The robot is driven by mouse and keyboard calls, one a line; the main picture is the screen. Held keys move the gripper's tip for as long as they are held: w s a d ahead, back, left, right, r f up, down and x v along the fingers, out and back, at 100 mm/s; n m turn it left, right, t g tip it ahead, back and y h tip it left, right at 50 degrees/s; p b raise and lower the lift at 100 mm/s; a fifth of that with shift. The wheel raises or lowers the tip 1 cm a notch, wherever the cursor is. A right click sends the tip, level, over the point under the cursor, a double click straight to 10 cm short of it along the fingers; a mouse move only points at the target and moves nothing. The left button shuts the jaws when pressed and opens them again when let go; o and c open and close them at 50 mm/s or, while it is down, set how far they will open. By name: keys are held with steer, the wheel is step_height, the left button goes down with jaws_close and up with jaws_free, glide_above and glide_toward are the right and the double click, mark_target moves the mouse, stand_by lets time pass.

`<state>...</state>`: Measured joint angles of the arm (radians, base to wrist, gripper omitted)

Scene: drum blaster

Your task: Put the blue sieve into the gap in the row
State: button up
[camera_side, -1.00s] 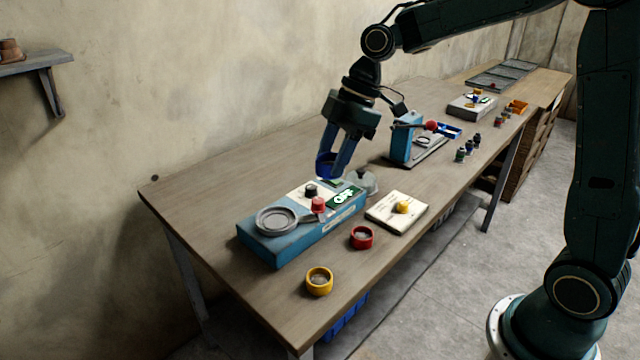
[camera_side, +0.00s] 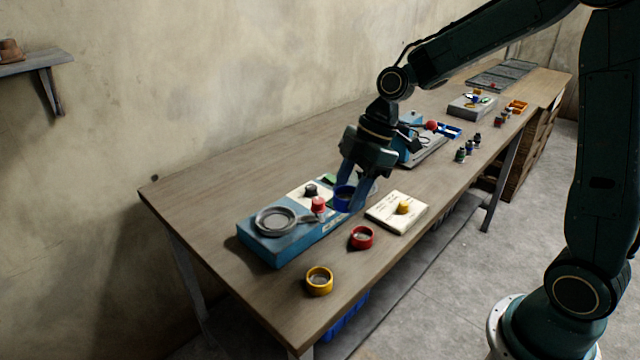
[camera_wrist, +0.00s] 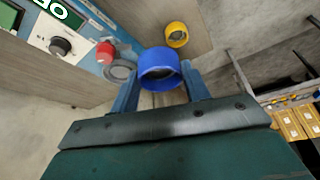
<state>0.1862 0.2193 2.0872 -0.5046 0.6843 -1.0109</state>
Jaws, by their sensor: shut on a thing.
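My gripper (camera_side: 348,193) is shut on the blue sieve (camera_side: 344,199), a short round ring, and holds it above the right end of the blue machine. In the wrist view the blue sieve (camera_wrist: 159,68) sits between the two fingertips (camera_wrist: 160,84). A yellow sieve (camera_side: 319,282) and a red sieve (camera_side: 362,238) stand apart near the table's front edge, with bare wood between them. The yellow sieve (camera_wrist: 176,35) also shows beyond the blue one in the wrist view; the red sieve is not visible there. I cannot tell which space is the gap.
The blue machine (camera_side: 282,246) has a round grey pan (camera_side: 275,219), a red knob (camera_side: 318,204) and a black knob. A white pad (camera_side: 388,219) with a small yellow piece lies right of the red sieve. Another blue device stands behind my gripper. The table's front left is clear.

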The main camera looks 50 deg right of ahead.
step_height(320, 180, down, 12)
steer(key=shift+r, duration=0.25)
steer(key=shift+f, duration=0.1)
steer(key=shift+f, duration=1.8)
steer(key=shift+f, duration=0.15)
steer(key=o, duration=1)
steer(key=v, duration=1.2)
steer(key=shift+r, duration=0.2)
